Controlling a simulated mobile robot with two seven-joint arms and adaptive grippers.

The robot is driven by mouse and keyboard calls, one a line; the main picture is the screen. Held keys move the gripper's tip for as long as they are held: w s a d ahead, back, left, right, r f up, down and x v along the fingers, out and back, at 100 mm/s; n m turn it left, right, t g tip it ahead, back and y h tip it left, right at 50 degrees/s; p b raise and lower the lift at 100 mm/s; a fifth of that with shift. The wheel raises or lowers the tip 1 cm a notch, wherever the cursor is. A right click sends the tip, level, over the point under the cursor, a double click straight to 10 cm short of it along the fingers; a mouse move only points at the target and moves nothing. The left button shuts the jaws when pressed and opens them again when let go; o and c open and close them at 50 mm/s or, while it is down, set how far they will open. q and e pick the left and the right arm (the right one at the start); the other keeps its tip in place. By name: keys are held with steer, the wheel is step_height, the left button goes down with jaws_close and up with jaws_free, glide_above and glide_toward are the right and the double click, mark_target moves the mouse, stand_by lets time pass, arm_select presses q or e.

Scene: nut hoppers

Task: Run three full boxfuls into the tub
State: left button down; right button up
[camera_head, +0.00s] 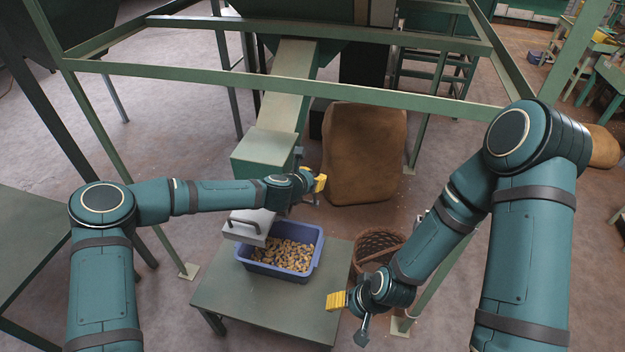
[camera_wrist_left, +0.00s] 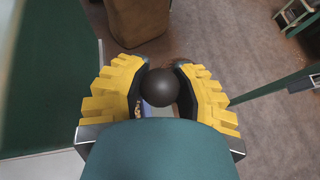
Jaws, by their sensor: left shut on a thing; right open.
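A blue tub (camera_head: 316,262) with tan nuts (camera_head: 285,254) in it stands on a low grey-green table. A green box (camera_head: 265,152) sits at the lower end of a pale sloping chute (camera_head: 285,100), above and behind the tub. A pale grey part with a dark handle (camera_head: 246,224) is at the tub's back left corner. My left gripper (camera_head: 318,183) is right of the box; in the left wrist view its yellow fingers close around a dark round knob (camera_wrist_left: 158,88). What the knob joins is hidden. My right gripper (camera_head: 337,301) is open and empty over the table's front right.
The low table (camera_head: 225,293) has bare room left and in front of the tub. A wicker basket (camera_head: 377,244) stands right of it, a brown sack (camera_head: 364,150) behind. Green frame bars (camera_head: 300,84) cross behind and beside my arms. Another table (camera_head: 25,240) is at the left.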

arm_select(q)
steer(key=shift+w+a+r, duration=0.1)
steer(key=shift+w+r, duration=0.1)
steer(key=shift+r, duration=0.15)
steer(key=c, duration=0.8)
jaws_free()
steer(key=shift+o, duration=1)
steer(key=shift+s+a, duration=0.1)
steer(key=shift+s, duration=0.05)
steer(key=shift+f, duration=0.1)
step_height(320, 180, up, 10)
